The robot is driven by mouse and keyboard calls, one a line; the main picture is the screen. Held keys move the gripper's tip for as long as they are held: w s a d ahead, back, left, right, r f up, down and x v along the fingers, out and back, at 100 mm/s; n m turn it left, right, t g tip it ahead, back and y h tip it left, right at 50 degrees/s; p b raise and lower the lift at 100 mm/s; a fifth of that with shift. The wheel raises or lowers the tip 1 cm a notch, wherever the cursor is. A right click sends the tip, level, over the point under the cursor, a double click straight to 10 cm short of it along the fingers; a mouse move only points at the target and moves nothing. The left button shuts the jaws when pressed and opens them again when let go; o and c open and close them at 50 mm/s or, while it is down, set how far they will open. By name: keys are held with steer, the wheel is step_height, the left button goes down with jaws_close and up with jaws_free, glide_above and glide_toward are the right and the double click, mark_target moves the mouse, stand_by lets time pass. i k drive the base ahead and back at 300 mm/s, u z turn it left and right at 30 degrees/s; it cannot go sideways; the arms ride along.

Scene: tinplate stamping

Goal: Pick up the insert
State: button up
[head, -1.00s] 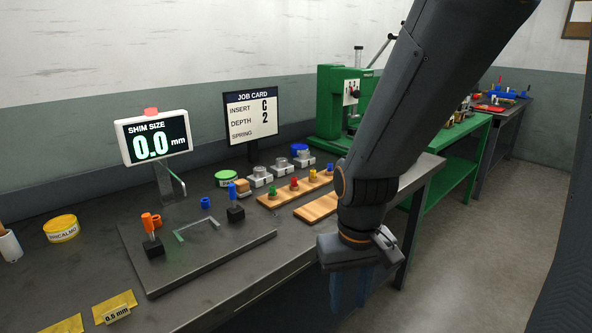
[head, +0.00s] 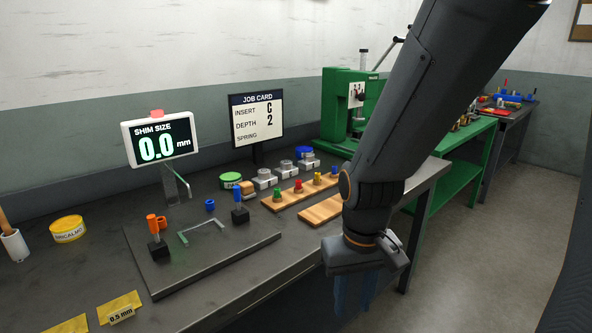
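The job card (head: 256,119) reads insert C, depth 2, with the spring line blank. Several silver metal blocks with round tops (head: 286,169) stand in a row at the back of the bench. In front of them a wooden board (head: 292,198) holds several small pieces with green, red, yellow and blue tops. I cannot tell which of these is insert C; no letters are readable on them. My gripper (head: 354,291) hangs low at the bench's front right edge, to the right of and nearer than these pieces. Its fingers are dark and hard to make out, so its opening is unclear.
A dark plate (head: 200,266) with orange and blue-handled posts lies on the bench. A second wooden board (head: 322,210) lies beside my arm. A green press (head: 345,100) stands behind. Open floor lies to the right.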

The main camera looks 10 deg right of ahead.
mark_target(287, 170)
steer(key=z, duration=1.75)
steer(key=i, duration=1.3)
steer(key=u, duration=3.15)
